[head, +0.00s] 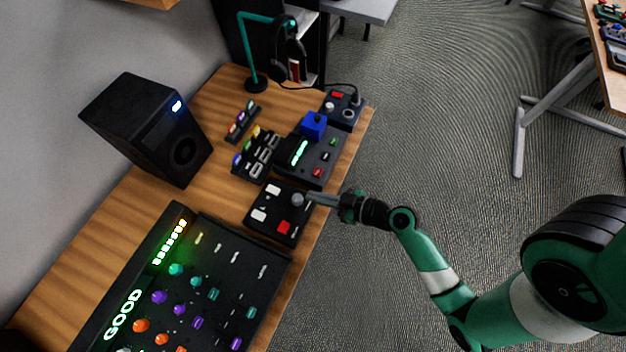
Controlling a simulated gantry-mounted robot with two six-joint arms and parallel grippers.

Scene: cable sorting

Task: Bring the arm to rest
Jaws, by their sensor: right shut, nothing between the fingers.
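My right gripper (318,199) is shut and empty. Its arm comes in from the right, over the floor. Its fingertips are at the right edge of a small black box (262,229) with a grey knob, a red button and white buttons. The tips show close to the grey knob (298,200); I cannot tell whether they touch it. My left gripper is not in view.
The wooden desk (215,208) holds a large mixer panel (215,290), a black speaker (140,125), a black box with a blue block (313,125), and a headphone stand (255,50). Open floor (430,130) lies right of the desk.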

